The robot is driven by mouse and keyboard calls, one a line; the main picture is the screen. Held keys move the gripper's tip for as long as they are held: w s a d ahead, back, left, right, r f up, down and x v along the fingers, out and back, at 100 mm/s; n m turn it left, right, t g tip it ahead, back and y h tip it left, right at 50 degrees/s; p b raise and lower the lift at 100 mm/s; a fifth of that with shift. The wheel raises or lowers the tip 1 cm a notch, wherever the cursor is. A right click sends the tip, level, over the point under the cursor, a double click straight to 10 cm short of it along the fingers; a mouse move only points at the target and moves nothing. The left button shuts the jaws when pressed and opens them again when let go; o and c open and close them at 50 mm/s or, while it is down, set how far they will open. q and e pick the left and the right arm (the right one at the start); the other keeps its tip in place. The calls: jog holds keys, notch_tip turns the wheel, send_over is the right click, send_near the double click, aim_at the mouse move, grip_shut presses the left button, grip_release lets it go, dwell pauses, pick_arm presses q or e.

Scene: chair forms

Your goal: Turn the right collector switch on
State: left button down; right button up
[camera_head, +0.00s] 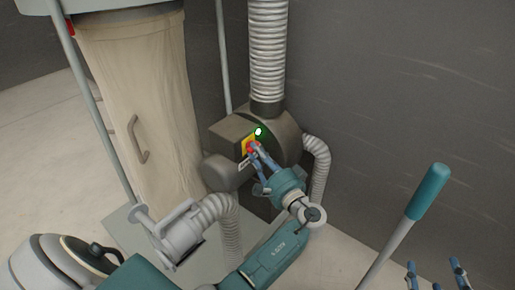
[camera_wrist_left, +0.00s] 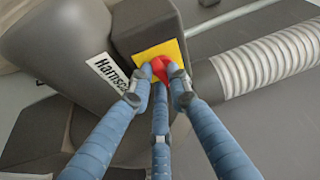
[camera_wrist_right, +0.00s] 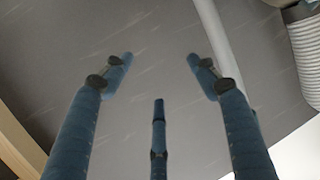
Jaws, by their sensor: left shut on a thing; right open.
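The collector switch is a red knob (camera_wrist_left: 159,68) on a yellow plate (camera_wrist_left: 180,50), on the side of the grey collector housing. In the head view the yellow plate (camera_head: 246,146) shows near the middle, with a lit green-white lamp (camera_head: 258,131) beside it. My left gripper (camera_wrist_left: 161,80) has its blue fingers closed around the red knob; it also shows in the head view (camera_head: 254,152). The fingers partly hide the knob. My right gripper (camera_head: 434,272) is open and empty at the lower right; its spread fingers show in the right wrist view (camera_wrist_right: 159,75).
A ribbed hose (camera_head: 267,50) rises from the housing (camera_head: 287,135), and another (camera_head: 318,165) curves down at its right. A beige filter bag (camera_head: 150,110) hangs at the left. A pole with a teal grip (camera_head: 428,192) stands between my two grippers in the head view.

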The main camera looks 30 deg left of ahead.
pick_arm(q)
jog(key=m+p, duration=0.2)
jog(key=p, duration=0.1)
jog(key=shift+d+h, duration=0.1)
jog(key=shift+h, duration=0.3)
pick_arm(e)
jog(key=s+d+f+g+h, duration=0.1)
jog(key=s+d+f+g, duration=0.2)
jog(key=s+f+g, duration=0.2)
jog(key=s+d+f+g+h, duration=0.2)
jog(key=s+f+g, duration=0.3)
jog(key=s+f, duration=0.4)
jog(key=s+d, duration=0.1)
jog(key=s, duration=0.3)
jog(key=shift+d+f+m+g, duration=0.25)
jog(key=shift+m+g, duration=0.05)
pick_arm(q)
jog(key=c, duration=1.6)
grip_release()
jog(key=shift+r, duration=0.1)
jog(key=shift+c, duration=0.2)
pick_arm(e)
jog(key=shift+w, duration=0.1)
pick_arm(q)
jog(key=v, duration=0.7)
jog(key=shift+d, duration=0.25)
